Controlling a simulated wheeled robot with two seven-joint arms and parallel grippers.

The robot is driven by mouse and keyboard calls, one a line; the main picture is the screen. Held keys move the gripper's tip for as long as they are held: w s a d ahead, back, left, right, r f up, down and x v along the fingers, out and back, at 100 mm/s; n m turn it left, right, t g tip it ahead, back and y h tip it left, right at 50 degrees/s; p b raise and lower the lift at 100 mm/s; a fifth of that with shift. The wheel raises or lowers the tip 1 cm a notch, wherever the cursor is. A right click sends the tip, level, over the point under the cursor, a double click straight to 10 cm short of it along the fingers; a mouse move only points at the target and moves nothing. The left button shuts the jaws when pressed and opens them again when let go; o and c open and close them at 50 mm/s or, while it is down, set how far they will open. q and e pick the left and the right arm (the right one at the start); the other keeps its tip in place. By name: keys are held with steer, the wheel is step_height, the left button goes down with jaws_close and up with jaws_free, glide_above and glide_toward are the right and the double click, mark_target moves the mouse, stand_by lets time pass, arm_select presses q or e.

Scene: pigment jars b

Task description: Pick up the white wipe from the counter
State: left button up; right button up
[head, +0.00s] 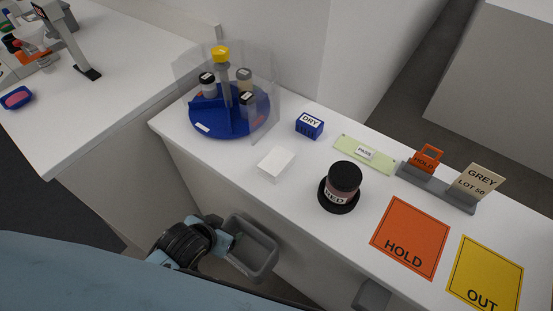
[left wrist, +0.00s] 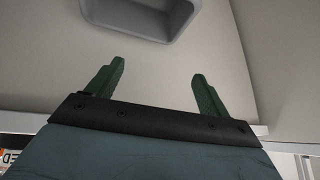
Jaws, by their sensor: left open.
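The white wipe (head: 276,164) lies on the white counter (head: 300,178), a small flat pale square pad left of the jar marked RED. My left gripper (head: 222,236) is low in front of the counter, below and to the left of the wipe, beside a grey bin. It is apart from the wipe. In the left wrist view, its two dark green fingers (left wrist: 157,82) stand wide apart with nothing between them. The wipe does not show clearly in that view. My right gripper is not in view.
A grey bin (head: 262,262) hangs at the counter front, close to my left gripper. The RED jar (head: 344,182) stands on a black base. Behind are a blue carousel (head: 205,123) with jars and a clear shield, and a blue DRY block (head: 309,125). HOLD (head: 410,232) and OUT mats lie right.

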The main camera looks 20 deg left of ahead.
arm_select(q)
steer(key=w+d+r+t+h, duration=0.1)
steer(key=w+r+t, duration=0.25)
steer(key=r, duration=0.25)
steer(key=m+t+h+p, duration=0.1)
steer(key=m+t+h, duration=0.1)
steer(key=t+h, duration=0.15)
glide_toward(271, 166)
steer(key=shift+g, duration=0.4)
steer(key=x, duration=0.7)
steer(key=shift+w+a+r, duration=0.2)
steer(key=shift+b+x, duration=0.4)
steer(key=shift+x, duration=2.6)
steer(key=shift+d+r, duration=0.1)
steer(key=shift+d, duration=0.1)
steer(key=c, duration=1.1)
